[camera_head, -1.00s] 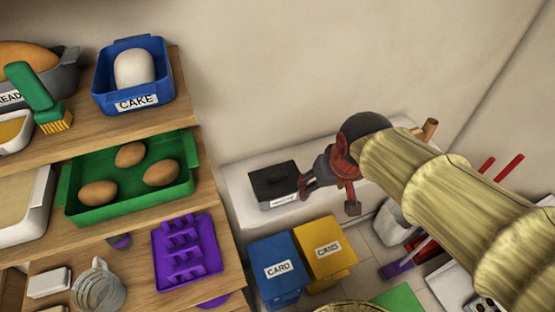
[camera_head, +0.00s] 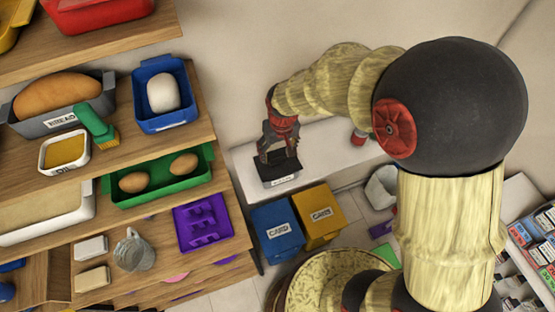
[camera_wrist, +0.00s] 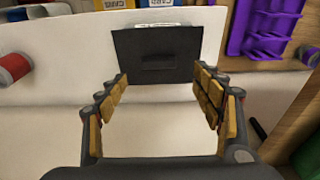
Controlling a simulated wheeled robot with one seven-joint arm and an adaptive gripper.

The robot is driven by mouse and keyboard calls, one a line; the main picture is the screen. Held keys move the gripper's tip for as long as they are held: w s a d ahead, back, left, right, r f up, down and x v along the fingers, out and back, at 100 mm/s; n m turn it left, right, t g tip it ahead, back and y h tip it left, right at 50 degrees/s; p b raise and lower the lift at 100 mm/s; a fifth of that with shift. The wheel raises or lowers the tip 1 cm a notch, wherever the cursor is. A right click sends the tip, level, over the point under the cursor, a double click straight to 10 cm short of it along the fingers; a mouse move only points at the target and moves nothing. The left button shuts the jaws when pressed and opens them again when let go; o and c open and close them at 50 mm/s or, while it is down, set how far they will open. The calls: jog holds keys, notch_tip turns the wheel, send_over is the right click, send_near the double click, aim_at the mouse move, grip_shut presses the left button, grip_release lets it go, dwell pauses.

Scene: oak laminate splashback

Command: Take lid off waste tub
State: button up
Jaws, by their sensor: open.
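The waste tub (camera_head: 281,183) is a small box with a pale label on its front, standing on a white ledge against the wall. Its dark lid (camera_wrist: 157,53) is on it, with a small raised grip in the middle, seen in the wrist view. My gripper (camera_head: 279,152) is above the tub in the head view and partly hides the lid. In the wrist view my gripper (camera_wrist: 162,92) is open and empty. Its two padded fingers stand apart, reaching toward the lid's near edge, one on each side. I cannot tell whether they touch it.
A blue card bin (camera_head: 278,234) and a yellow cans bin (camera_head: 319,217) stand in front of the ledge. A wooden shelf unit (camera_head: 222,163) with trays and food is at left.

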aim_at(277, 159)
jog(key=f, duration=0.6)
jog(key=shift+w+p, duration=0.4)
jog(key=shift+c, duration=1.1)
jog(key=c, duration=0.7)
jog(key=shift+c, duration=0.9)
